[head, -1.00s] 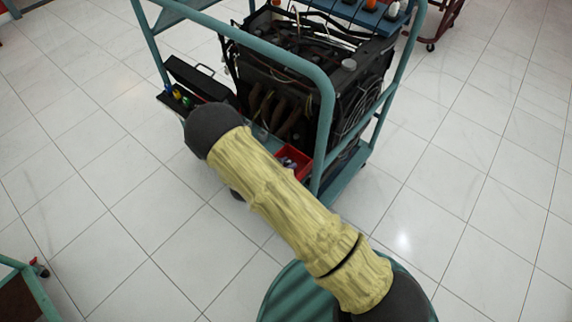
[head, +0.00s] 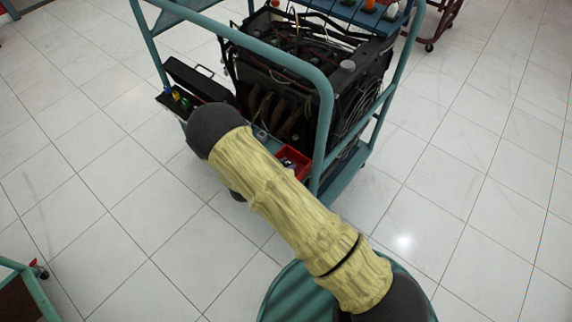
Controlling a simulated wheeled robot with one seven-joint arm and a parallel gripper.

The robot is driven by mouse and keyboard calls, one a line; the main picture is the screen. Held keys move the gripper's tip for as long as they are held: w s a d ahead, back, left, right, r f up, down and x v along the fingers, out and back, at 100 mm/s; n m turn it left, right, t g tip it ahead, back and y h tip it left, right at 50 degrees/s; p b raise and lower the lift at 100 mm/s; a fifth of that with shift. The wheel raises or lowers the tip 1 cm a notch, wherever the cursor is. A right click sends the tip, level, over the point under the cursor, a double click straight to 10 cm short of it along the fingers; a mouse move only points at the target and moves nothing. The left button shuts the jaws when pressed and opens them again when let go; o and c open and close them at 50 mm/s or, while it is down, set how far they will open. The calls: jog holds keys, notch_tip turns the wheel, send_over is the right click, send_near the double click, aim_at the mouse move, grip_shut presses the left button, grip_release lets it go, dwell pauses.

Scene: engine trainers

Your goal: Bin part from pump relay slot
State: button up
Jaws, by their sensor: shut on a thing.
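The engine trainer (head: 290,75) stands in a teal tube frame (head: 327,130) at the top middle of the head view. A small red bin (head: 306,168) sits on the frame's low shelf, with some small dark and pale parts inside. My yellow forearm and its dark joint cover part of the bin's left side and the shelf. My gripper is out of sight, so I cannot see what it holds. I cannot make out the pump relay slot or its part.
An open black case (head: 200,82) with colourful items lies on the shelf's left end. A blue rack (head: 355,15) with orange and white items is at the top. Another teal frame (head: 38,295) is at bottom left. Tiled floor (head: 110,200) is clear around.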

jog(key=shift+f, duration=0.4)
dwell(0.6)
jog(key=o, duration=1)
jog(key=shift+o, duration=0.2)
jog(key=shift+r, duration=0.1)
notch_tip(320, 180, up, 7)
jog(key=p, duration=0.5)
dwell(0.5)
